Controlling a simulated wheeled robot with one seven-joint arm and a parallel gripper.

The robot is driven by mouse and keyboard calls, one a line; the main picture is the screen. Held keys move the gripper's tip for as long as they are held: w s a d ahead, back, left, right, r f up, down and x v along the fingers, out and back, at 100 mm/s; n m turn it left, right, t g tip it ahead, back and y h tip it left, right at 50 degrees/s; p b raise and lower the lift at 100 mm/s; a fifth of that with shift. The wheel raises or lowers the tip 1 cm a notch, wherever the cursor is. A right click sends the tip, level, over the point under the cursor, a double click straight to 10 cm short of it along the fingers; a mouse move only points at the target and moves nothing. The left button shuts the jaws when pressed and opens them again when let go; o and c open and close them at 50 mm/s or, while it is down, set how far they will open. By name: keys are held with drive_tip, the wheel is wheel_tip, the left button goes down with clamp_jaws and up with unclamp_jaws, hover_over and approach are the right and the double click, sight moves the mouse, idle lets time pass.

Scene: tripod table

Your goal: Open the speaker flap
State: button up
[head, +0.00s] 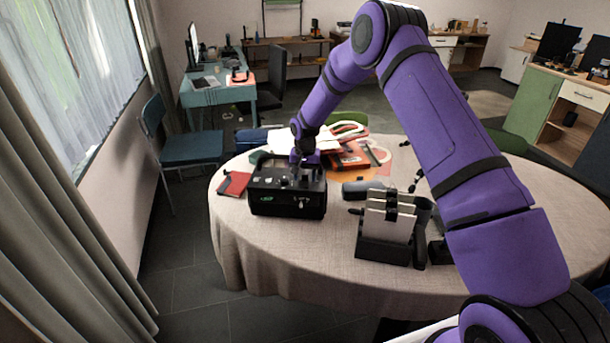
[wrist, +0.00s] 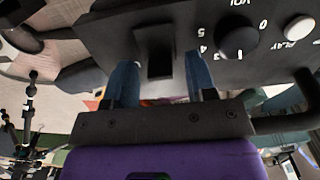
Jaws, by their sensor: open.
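The speaker (head: 287,203) is a black box on the round table, with small marks on its front face. My purple arm reaches down to it from above and behind, and my gripper (head: 296,172) is at its top. In the wrist view the speaker's dark panel (wrist: 110,35) fills the top, with a volume knob and a play button at the right. A black raised piece with a recess, possibly the flap (wrist: 156,50), sits between my two blue-grey fingers. My gripper (wrist: 160,72) is open, with a finger on each side of that piece. Whether they touch it I cannot tell.
On the table (head: 330,257) a black stand with pale cards (head: 386,230) is right of the speaker, and a dark cylinder (head: 362,188) lies between them. A red notebook (head: 234,184) is at the left. Books and papers (head: 345,153) lie behind. The front left tabletop is clear.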

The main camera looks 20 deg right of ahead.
sight(304, 177)
drive_tip(key=shift+c, duration=0.5)
drive_tip(key=c, duration=0.8)
